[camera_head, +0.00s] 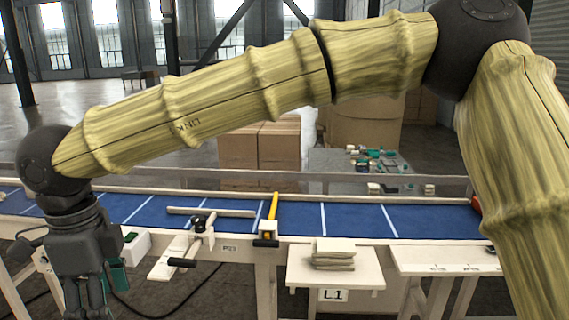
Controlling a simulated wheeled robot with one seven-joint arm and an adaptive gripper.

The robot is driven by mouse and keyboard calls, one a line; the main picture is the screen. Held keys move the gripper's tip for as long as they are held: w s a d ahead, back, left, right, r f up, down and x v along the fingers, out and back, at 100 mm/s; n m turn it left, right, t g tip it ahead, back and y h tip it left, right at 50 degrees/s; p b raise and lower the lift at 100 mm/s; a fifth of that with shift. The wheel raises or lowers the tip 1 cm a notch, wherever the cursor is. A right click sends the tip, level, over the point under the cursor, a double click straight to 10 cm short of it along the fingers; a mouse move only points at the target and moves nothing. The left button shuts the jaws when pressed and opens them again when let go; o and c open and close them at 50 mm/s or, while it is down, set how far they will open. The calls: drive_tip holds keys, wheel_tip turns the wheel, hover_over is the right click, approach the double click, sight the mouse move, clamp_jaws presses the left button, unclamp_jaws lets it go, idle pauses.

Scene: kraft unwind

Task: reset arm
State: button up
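My arm spans the top of the head view, with yellow bamboo-like links and dark joints. My gripper (86,296) hangs at the lower left, in front of the near edge of the blue conveyor (340,219). Its fingers point down and run to the bottom edge of the frame. Their tips are cut off or unclear, so I cannot tell whether they are open or shut. A green piece (117,276) shows right beside the gripper; I cannot tell whether it touches.
A small stand (334,275) labelled L1 holds stacked pale slabs (333,255). A yellow-handled tool (271,215) and a wooden fixture (186,245) sit at the conveyor's near edge. Cardboard boxes (260,150) and a table of small parts (340,163) stand behind. A bench (447,261) is right.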

drive_tip(key=w+d+f+t+h, duration=0.1)
drive_tip(key=w+d+f, duration=0.25)
drive_tip(key=f, duration=0.35)
drive_tip(key=w+d+f+n+t, duration=0.1)
drive_tip(key=w+d+f, duration=0.2)
drive_tip(key=w+f, duration=0.25)
drive_tip(key=w+d+f+t+h, duration=0.1)
drive_tip(key=w+d+f, duration=0.3)
drive_tip(key=f, duration=0.4)
drive_tip(key=w+d+f+n+t, duration=0.1)
drive_tip(key=d+f+n, duration=0.1)
drive_tip(key=d+f, duration=0.6)
drive_tip(key=w+d+f+n+t, duration=0.15)
drive_tip(key=d+f, duration=0.35)
drive_tip(key=f, duration=0.5)
drive_tip(key=s+d+f+n+g+y, duration=0.1)
drive_tip(key=s+d+f+n+g, duration=0.1)
drive_tip(key=s+d+f+n, duration=0.7)
drive_tip(key=s+d+f+g, duration=0.1)
drive_tip(key=s+d+f, duration=0.2)
drive_tip(key=s+d, duration=0.2)
drive_tip(key=s+d+f+n+g, duration=0.1)
drive_tip(key=s+d+f, duration=0.2)
drive_tip(key=s+d, duration=0.3)
drive_tip(key=s+d+f+g+y, duration=0.1)
drive_tip(key=s+d+f, duration=0.2)
drive_tip(key=s+d, duration=0.3)
drive_tip(key=shift+s+f, duration=0.25)
drive_tip(key=shift+s, duration=0.8)
